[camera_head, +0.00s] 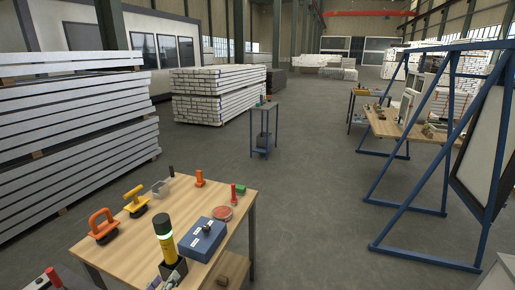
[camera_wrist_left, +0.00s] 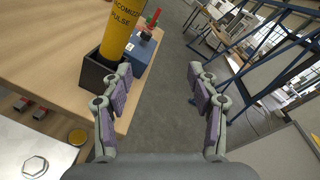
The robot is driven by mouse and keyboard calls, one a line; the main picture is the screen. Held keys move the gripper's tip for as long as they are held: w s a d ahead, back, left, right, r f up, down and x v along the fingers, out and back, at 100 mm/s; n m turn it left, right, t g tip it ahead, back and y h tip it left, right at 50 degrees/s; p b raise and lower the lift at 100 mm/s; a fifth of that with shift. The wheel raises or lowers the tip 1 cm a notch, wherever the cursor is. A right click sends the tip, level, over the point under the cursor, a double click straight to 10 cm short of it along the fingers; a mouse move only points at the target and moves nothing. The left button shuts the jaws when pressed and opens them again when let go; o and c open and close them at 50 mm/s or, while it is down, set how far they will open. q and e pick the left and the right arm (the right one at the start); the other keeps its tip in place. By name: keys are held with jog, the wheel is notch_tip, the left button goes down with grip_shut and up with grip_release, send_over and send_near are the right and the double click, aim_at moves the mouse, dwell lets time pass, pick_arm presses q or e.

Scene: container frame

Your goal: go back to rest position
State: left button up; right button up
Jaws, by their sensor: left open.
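My left gripper (camera_wrist_left: 160,78) is open, with nothing between its fingers; grey floor shows in the gap. Its left finger is close to the black holder (camera_wrist_left: 97,73) at the workbench edge; I cannot tell whether they touch. A yellow cylinder (camera_wrist_left: 118,32) with printed lettering stands upright in that holder. In the head view the same cylinder, yellow and black with a glowing band (camera_head: 164,237), stands at the front of the wooden workbench (camera_head: 115,258). My right gripper is in neither view.
A blue box (camera_head: 202,240), a red disc (camera_head: 222,213) and orange-handled (camera_head: 102,224) and yellow-handled (camera_head: 136,200) tools are on the workbench. A blue metal frame (camera_head: 405,205) stands at the right. Between them the floor (camera_head: 310,220) is clear.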

pick_arm(q)
jog(key=s+a+f+n+g+y, duration=0.1)
jog(key=s+f+n+g+y, duration=0.2)
jog(key=n, duration=0.6)
jog(key=s+a+f+n+g+y, duration=0.2)
jog(key=n+y, duration=0.1)
jog(key=n, duration=0.6)
jog(key=s+d+f+n+g+h, duration=0.1)
jog(key=s+d+f+n+g, duration=0.2)
jog(key=s+n, duration=0.4)
jog(key=s+d+f+n+g, duration=0.1)
jog(key=s+d+n+g, duration=0.1)
jog(key=s+n+g, duration=0.4)
jog(key=s+a+f, duration=0.1)
jog(key=s+f, duration=0.1)
jog(key=f, duration=1.2)
jog(key=s+a+f, duration=0.1)
jog(key=a+f, duration=0.1)
jog(key=f, duration=1.1)
jog(key=s+f+n+g, duration=0.1)
jog(key=s+f, duration=1.4)
jog(key=s, duration=0.3)
jog(key=shift+a, duration=0.35)
jog(key=shift+s+f, duration=0.1)
